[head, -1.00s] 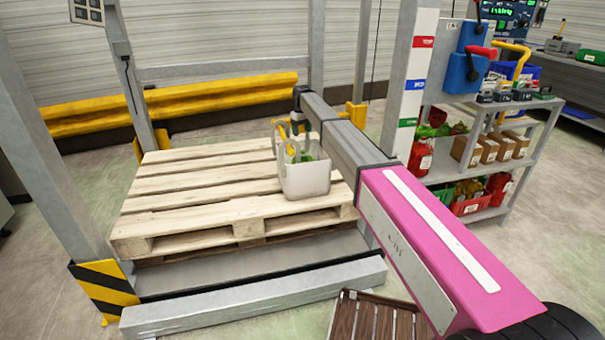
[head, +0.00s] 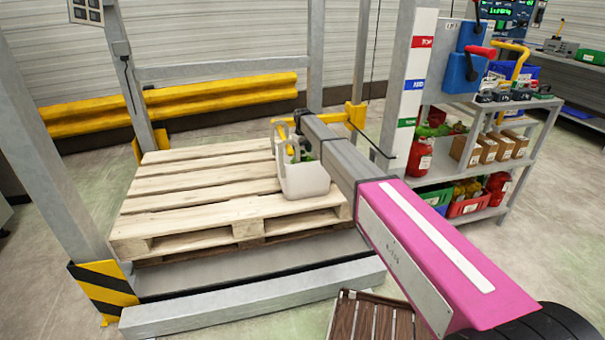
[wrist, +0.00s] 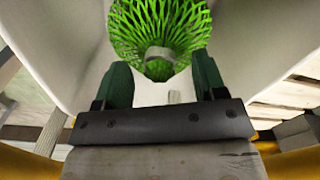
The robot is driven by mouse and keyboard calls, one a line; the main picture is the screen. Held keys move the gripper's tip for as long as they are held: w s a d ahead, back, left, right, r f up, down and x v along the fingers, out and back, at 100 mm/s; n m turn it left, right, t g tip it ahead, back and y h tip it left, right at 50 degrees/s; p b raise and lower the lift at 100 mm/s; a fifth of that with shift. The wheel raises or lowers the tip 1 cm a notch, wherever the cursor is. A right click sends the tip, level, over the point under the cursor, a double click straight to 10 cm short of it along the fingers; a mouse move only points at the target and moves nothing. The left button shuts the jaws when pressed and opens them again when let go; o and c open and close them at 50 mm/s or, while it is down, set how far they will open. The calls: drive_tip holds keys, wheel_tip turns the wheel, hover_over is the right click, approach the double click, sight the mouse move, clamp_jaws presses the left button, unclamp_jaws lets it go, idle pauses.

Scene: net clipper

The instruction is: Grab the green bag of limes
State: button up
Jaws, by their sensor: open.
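The green net bag of limes (wrist: 160,25) lies inside a pale grey tote (head: 306,181) and fills the top middle of the wrist view. A pale grey knot or clip (wrist: 159,55) closes its near end. In the head view only a little green shows at the tote's mouth. My gripper (wrist: 160,68) is open, its two dark green fingers on either side of the bag's clipped end. I cannot tell whether they touch it. In the head view my gripper is hidden by the tote and my arm.
The tote stands near the right front of a wooden pallet (head: 200,190), its handles upright. Tote walls rise close on both sides of my gripper. A grey post (head: 410,90) and a stocked shelf (head: 470,170) stand right of my arm. The pallet's left side is clear.

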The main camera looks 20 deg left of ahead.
drive_tip(key=shift+f, duration=0.2)
drive_tip(key=shift+c, duration=0.3)
clamp_jaws()
drive_tip(key=shift+r, duration=0.1)
